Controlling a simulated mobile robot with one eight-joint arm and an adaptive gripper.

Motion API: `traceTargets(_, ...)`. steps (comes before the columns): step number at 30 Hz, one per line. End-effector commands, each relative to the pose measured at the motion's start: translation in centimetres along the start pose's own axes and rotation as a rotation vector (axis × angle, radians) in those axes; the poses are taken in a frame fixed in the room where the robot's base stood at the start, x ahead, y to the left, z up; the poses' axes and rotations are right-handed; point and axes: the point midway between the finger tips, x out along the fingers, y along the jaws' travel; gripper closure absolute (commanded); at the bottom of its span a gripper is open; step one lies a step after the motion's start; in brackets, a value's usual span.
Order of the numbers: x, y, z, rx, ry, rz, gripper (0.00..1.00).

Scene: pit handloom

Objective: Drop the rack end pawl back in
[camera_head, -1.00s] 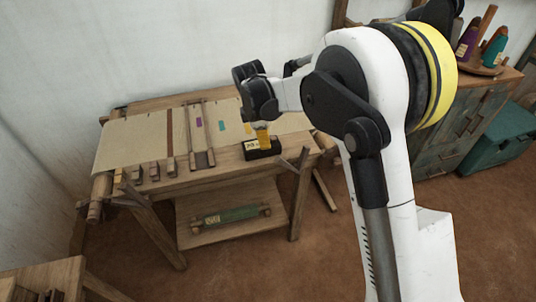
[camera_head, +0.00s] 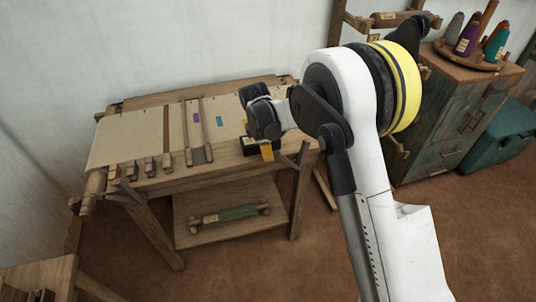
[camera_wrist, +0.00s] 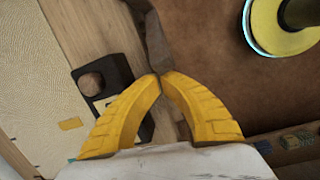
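My gripper (camera_wrist: 160,76) shows two curved yellow fingers whose tips meet in the wrist view. In the head view, my gripper (camera_head: 268,154) is over the loom's front right corner, just right of a black block. A dark brown wooden bar (camera_wrist: 153,38), perhaps the pawl, runs down to the fingertips in the wrist view. The tips touch or nearly touch its end; I cannot tell which. In the head view a wooden lever (camera_head: 303,153) sticks out at this corner beside the fingers. Nothing is clearly held between the fingers.
The black block (camera_wrist: 102,82) with a round wooden knob sits left of the fingers, partly hidden by one. The wooden loom (camera_head: 145,188) carries cream cloth (camera_head: 128,137). A cabinet (camera_head: 440,115) with yarn cones and a teal chest (camera_head: 497,140) stand right. Brown floor is open in front.

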Motion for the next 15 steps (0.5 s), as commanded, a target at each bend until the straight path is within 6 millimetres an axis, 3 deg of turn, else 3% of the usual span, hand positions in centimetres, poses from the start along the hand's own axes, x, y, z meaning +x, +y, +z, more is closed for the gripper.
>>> traceTargets(15, -0.68, 0.18, 0.81, 0.005, 0.069, -0.012, 1.0)
